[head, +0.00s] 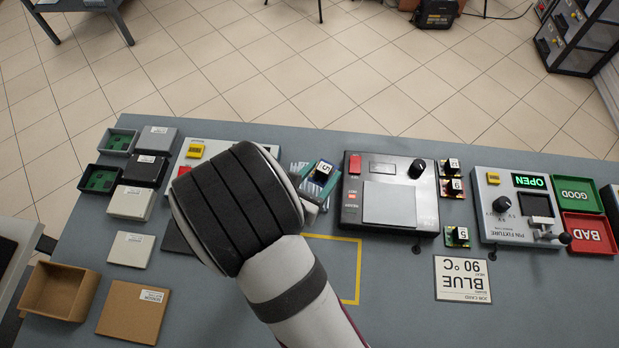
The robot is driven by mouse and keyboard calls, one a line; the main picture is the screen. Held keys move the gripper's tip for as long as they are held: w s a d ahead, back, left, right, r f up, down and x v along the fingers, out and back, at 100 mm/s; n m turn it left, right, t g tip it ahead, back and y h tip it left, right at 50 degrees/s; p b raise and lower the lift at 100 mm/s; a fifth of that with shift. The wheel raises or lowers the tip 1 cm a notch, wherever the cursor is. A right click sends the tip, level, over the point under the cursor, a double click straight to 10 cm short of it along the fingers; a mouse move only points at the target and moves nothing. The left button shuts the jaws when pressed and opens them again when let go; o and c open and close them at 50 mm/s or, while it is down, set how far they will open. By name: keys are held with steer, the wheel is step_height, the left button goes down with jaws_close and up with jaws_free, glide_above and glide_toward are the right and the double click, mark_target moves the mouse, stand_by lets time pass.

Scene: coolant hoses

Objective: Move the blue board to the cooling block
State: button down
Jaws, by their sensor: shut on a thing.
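The blue board (314,189) shows only in part, just right of my wrist, with a black block marked 5 on it. My gripper (309,202) is mostly hidden behind my dark-banded wrist; a small grey part shows at the board, and it is shut on the board. The finned metal piece (297,168), which looks like the cooling block, shows just left of and behind the board, partly covered by my wrist. I cannot tell whether the board touches it.
Right of the board stands a black heater unit (390,217) with a grey plate. Farther right are small numbered boards (453,187), the pin fixture (488,228), and GOOD (574,193) and BAD (588,233) trays. A job card (463,279) reads BLUE 90 °C. Boxes and trays (54,291) fill the left.

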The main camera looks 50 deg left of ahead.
mark_target(306, 189)
steer(key=shift+s+a+f, duration=0.45)
steer(key=shift+a+f, duration=0.05)
steer(key=shift+a, duration=0.15)
steer(key=shift+s+a+f, duration=0.4)
steer(key=shift+a+f, duration=0.05)
steer(key=shift+a, duration=0.15)
step_height(306, 189, down, 4)
steer(key=shift+a+f, duration=0.1)
steer(key=shift+f, duration=0.1)
steer(key=shift+c, duration=1.1)
jaws_free()
